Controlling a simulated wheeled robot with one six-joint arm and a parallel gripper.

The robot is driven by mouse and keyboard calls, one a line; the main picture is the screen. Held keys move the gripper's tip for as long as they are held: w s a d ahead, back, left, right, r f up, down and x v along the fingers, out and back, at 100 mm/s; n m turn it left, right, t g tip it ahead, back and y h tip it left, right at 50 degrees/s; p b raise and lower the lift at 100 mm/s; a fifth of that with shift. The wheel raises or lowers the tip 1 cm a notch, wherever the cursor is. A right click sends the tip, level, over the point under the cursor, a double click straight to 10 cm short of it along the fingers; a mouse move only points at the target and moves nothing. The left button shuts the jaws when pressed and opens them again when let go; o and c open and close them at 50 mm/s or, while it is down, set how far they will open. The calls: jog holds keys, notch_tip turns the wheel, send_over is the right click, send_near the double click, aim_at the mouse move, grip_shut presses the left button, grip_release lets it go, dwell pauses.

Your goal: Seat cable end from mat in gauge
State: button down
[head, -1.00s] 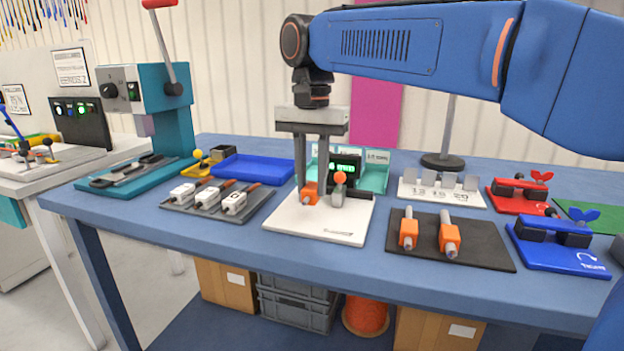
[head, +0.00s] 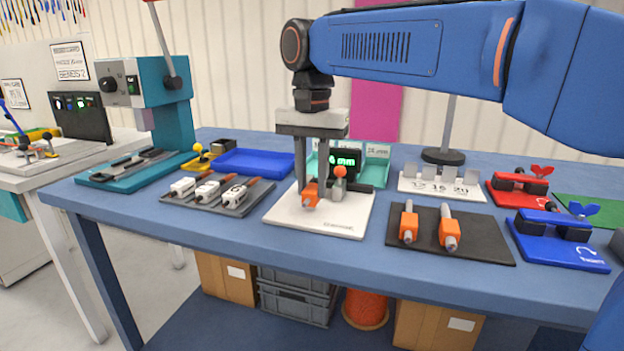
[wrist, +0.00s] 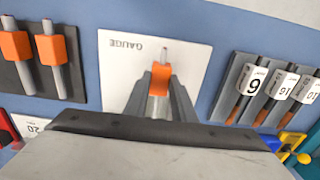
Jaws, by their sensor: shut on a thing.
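My gripper (head: 317,199) is shut on an orange cable end (head: 309,196) over the white gauge plate (head: 310,226). In the wrist view the cable end (wrist: 160,76) sits between the fingertips, its metal tip pointing towards the GAUGE lettering side. The gauge's lit green display (head: 345,161) and a post with an orange ball (head: 340,173) stand right beside the gripper. I cannot tell whether the cable end touches the gauge's seat, as the fingers cover it. Two more orange cable ends (head: 449,235) lie on the black mat (head: 485,244) to the right.
A grey tray (head: 240,208) with white numbered pieces lies left of the gauge, with a blue tray (head: 255,161) behind it. Numbered stands (head: 440,189) and red (head: 518,194) and blue (head: 556,243) clamp fixtures are at the right. A teal lever press (head: 165,100) stands at the far left.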

aim_at(312, 188)
jog(key=shift+f, duration=0.1)
dwell(0.3)
jog(key=shift+f, duration=0.75)
jog(key=c, duration=1.4)
grip_release()
notch_tip(312, 188, up, 17)
jog(key=shift+r, duration=0.2)
jog(key=shift+s, duration=0.1)
